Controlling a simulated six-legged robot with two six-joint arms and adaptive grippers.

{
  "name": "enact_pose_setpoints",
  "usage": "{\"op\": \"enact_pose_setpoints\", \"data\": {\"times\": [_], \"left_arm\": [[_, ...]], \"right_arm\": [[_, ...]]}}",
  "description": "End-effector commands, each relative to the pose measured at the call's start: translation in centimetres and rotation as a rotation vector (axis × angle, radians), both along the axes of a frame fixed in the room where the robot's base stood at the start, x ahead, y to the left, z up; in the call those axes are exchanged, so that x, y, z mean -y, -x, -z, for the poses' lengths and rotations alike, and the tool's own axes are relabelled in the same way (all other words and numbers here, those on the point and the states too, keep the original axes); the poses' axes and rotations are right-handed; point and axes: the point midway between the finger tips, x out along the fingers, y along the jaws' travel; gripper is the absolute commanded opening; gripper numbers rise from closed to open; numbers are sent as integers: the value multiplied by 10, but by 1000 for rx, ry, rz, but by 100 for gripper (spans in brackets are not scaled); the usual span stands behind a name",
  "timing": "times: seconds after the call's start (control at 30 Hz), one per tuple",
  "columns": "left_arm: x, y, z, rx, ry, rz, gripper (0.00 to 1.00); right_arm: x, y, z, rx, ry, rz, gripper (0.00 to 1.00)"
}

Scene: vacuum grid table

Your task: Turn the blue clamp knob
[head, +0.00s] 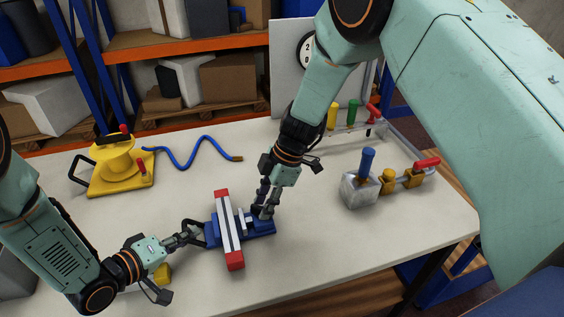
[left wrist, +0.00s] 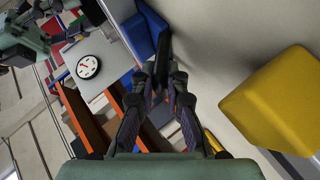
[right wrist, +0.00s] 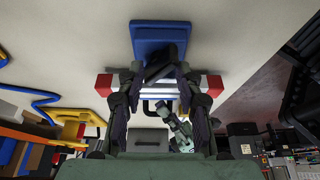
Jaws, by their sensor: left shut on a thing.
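A blue clamp-like base (head: 262,226) lies on the table, crossed by a pale bar (head: 228,218) with red ends. Its blue end also shows in the right wrist view (right wrist: 160,34). My left gripper (head: 198,233) is shut on a dark handle at the left end of the base; the handle shows between the fingertips in the left wrist view (left wrist: 163,48). My right gripper (head: 263,206) is over the base's right part, its fingers apart around a dark piece (right wrist: 160,66). A blue upright knob (head: 367,160) stands on a metal block, apart from both grippers.
A yellow reel (head: 118,160) with a blue hose (head: 190,152) stands at the back left. A yellow block (left wrist: 272,104) lies near my left gripper. Pipes with a red handle (head: 427,162) are at the right. The front middle of the table is clear.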

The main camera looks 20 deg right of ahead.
Motion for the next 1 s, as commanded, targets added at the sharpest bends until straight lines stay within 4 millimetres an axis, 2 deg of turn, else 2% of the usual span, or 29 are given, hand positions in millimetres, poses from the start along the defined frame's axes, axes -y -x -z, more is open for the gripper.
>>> {"op": "enact_pose_setpoints", "data": {"times": [0.03, 0.63, 1.0], "left_arm": [[0, -1, 0, 0, -1, -1, 0], [-1, -1, 0, 0, 0, -2, 0], [-1, -1, 0, 1, -1, -2, 0]], "right_arm": [[4, -2, -13, 8, -2, 5, 34], [43, 0, -107, 9, -5, 10, 34], [43, -2, -106, -76, -5, 235, 34]]}}
